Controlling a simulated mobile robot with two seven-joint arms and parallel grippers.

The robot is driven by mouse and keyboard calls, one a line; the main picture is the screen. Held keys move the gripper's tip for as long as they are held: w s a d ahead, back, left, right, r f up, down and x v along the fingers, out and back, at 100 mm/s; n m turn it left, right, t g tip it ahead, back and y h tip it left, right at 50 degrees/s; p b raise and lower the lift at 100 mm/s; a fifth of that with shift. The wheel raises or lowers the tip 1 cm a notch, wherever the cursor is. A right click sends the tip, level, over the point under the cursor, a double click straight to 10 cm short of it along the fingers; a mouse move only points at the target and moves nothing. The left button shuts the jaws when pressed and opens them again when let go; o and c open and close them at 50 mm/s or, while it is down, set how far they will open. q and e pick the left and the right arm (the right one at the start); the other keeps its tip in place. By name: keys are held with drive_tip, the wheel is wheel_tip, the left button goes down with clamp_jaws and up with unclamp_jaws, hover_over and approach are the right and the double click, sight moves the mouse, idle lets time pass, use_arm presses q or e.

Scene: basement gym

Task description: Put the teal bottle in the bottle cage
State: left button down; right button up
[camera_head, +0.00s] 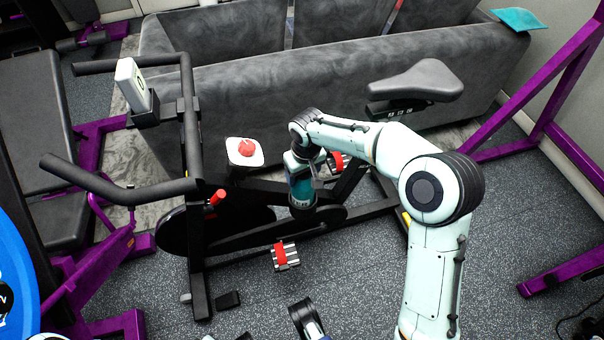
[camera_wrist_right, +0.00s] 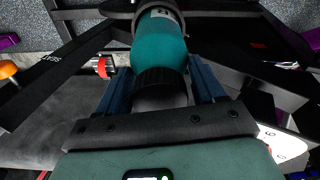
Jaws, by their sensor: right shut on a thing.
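The teal bottle (camera_head: 301,187) hangs roughly upright below my right gripper (camera_head: 305,160), over the exercise bike's lower frame. In the right wrist view the bottle (camera_wrist_right: 160,45) lies between the two blue fingers of my right gripper (camera_wrist_right: 163,88), which is shut on it near its dark cap.
The exercise bike has handlebars (camera_head: 118,190), a saddle (camera_head: 417,82) and a red-strapped pedal (camera_head: 286,256) around the bottle. A white item with a red top (camera_head: 245,151) is left of my gripper. A grey sofa (camera_head: 330,65) stands behind. Purple gym frames flank the bike.

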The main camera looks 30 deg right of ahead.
drive_tip(key=shift+f, duration=0.1)
drive_tip(key=o, duration=1.4)
use_arm(q)
drive_tip(key=shift+w+a, duration=0.1)
use_arm(e)
drive_tip(key=r+p, duration=0.1)
drive_tip(key=r, duration=0.3)
drive_tip(key=s+r+p, duration=0.1)
drive_tip(key=r, duration=0.3)
drive_tip(key=r+p, duration=0.1)
drive_tip(key=r, duration=0.3)
drive_tip(key=shift+s+r, duration=0.1)
drive_tip(key=shift+s, duration=0.15)
use_arm(q)
drive_tip(key=s+d+r+g+h, duration=0.1)
drive_tip(key=s+d+r, duration=0.1)
drive_tip(key=s, duration=0.3)
drive_tip(key=shift+d+r, duration=0.3)
drive_tip(key=shift+r, duration=0.4)
